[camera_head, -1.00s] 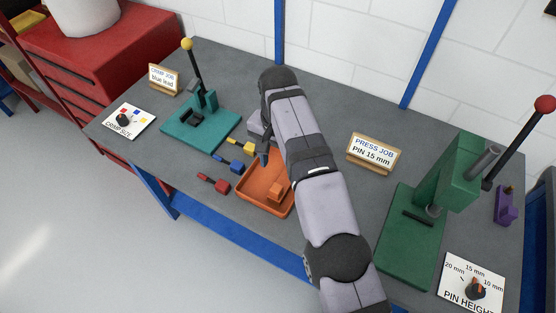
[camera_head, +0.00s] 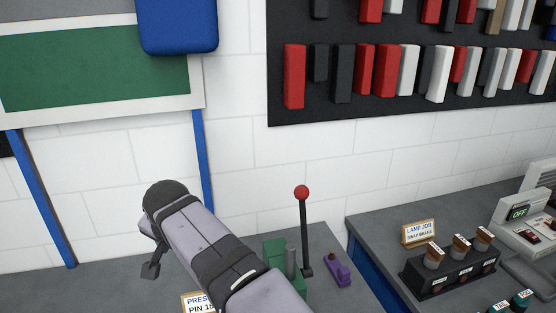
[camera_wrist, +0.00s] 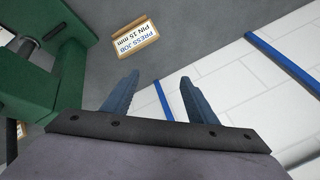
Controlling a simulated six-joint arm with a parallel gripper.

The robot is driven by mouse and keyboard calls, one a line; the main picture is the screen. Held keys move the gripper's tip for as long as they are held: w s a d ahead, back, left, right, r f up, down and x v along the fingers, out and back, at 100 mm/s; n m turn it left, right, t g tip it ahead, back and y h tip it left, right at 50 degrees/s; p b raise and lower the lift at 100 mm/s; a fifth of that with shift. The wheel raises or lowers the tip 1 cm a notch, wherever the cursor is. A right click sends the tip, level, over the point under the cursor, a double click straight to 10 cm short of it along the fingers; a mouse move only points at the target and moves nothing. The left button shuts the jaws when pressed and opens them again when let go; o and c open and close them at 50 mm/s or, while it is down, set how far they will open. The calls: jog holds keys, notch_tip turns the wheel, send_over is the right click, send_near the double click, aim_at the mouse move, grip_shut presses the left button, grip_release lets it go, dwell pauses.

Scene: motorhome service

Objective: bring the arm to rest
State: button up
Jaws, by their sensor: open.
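My gripper (camera_wrist: 152,95) shows in the wrist view with its two fingers apart and nothing between them. In the head view my arm rises from the bottom middle, and part of my gripper (camera_head: 151,262) shows beyond its far end, above the grey bench (camera_head: 90,290). The green press (camera_wrist: 50,75) stands at the left of the wrist view, close beside my gripper. In the head view the press (camera_head: 276,250) is mostly hidden behind my arm, and its red-knobbed lever (camera_head: 304,235) stands upright.
The press job sign (camera_wrist: 134,38) stands on the bench; my arm partly covers it in the head view (camera_head: 198,303). A purple part (camera_head: 340,273) sits right of the lever. A second bench at right bears a lamp job sign (camera_head: 419,233) and a black socket block (camera_head: 450,270).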

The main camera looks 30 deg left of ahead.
jog(key=w+d+r+m+t+y+p, duration=0.2)
jog(key=w+d+r+m+t, duration=0.5)
jog(key=w+d+r, duration=1.05)
jog(key=s+d+f+g+h, duration=0.1)
jog(key=d+f+g+h, duration=0.1)
jog(key=d+f, duration=0.55)
jog(key=s+d+f+g+h, duration=0.15)
jog(key=d+f, duration=0.35)
jog(key=d, duration=0.6)
jog(key=d+f+g+h, duration=0.1)
jog(key=d+f+h, duration=0.2)
jog(key=d+f, duration=0.45)
jog(key=s+d+f+n+g+b, duration=0.2)
jog(key=s+d+f+n+g, duration=0.3)
jog(key=s+d+f, duration=1.1)
jog(key=shift+s+d+f+g, duration=0.2)
jog(key=shift+s+g, duration=0.35)
jog(key=shift+s, duration=0.55)
